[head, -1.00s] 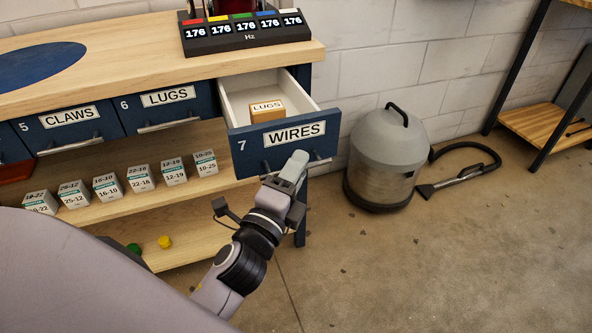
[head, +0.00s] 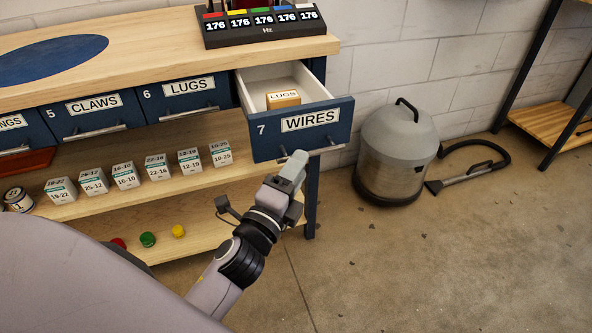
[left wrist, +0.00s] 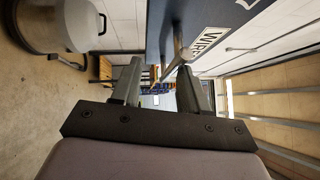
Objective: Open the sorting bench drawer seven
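Drawer seven (head: 290,141), blue and labelled WIRES, is pulled out at the right end of the bench; its light inside shows. A small cardboard box marked LUGS (head: 284,100) is in it. My left gripper (head: 296,158) is at the lower part of the drawer front, by its bar handle (head: 335,146). In the left wrist view the two fingers (left wrist: 158,80) stand apart, with the handle (left wrist: 174,60) near and beyond their tips; nothing is clamped. Whether a finger touches the handle is hard to tell. My right gripper is in neither view.
Drawers five (head: 95,115) and six (head: 187,96) are shut. Several small labelled boxes (head: 125,175) line the shelf below. A frequency display (head: 264,24) stands on the bench top (head: 150,38). A grey vacuum (head: 395,155) is on the floor right of the drawer. Floor in front is clear.

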